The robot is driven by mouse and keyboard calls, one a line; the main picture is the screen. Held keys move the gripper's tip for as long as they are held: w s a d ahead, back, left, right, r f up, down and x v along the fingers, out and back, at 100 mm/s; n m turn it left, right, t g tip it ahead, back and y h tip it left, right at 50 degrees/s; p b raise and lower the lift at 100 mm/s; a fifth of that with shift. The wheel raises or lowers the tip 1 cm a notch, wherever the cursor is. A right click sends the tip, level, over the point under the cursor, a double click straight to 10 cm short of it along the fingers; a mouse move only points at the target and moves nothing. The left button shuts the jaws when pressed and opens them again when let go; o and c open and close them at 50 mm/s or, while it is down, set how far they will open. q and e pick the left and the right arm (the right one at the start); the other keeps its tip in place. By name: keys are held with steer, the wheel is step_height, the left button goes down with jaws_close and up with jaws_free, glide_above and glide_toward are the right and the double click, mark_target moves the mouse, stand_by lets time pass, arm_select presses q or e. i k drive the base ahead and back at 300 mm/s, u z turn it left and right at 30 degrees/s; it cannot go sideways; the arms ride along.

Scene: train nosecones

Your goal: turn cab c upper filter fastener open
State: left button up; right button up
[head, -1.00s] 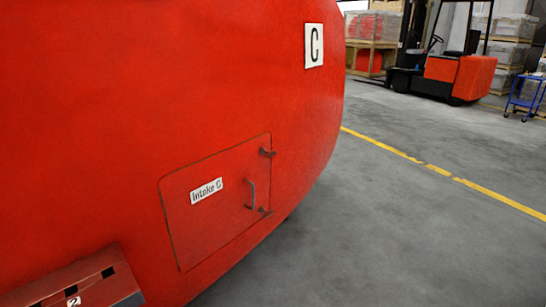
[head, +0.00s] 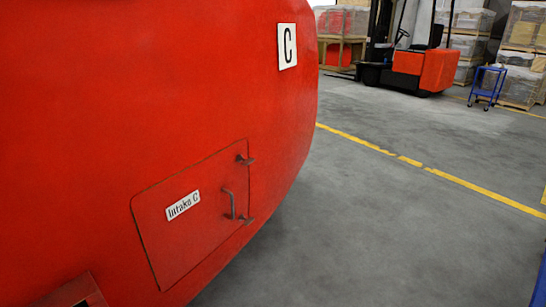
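A grey upright handle (head: 231,204) stands near the hatch's right edge. The upper fastener (head: 245,160) is a small dark lever at the upper right corner of the hatch. The lower fastener (head: 246,220) is a similar lever below it. Both stick out to the right. Neither of my grippers is in view.
Grey floor (head: 400,230) is open to the right of the nosecone, crossed by a yellow line (head: 410,161). A red forklift (head: 423,68), a blue cart (head: 487,87) and pallets of boxes (head: 523,75) stand at the back. A blue object (head: 539,285) shows at the lower right edge.

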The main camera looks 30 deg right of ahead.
mark_target(248, 162)
steer(key=z, duration=0.5)
steer(key=i, duration=0.9)
steer(key=u, duration=0.15)
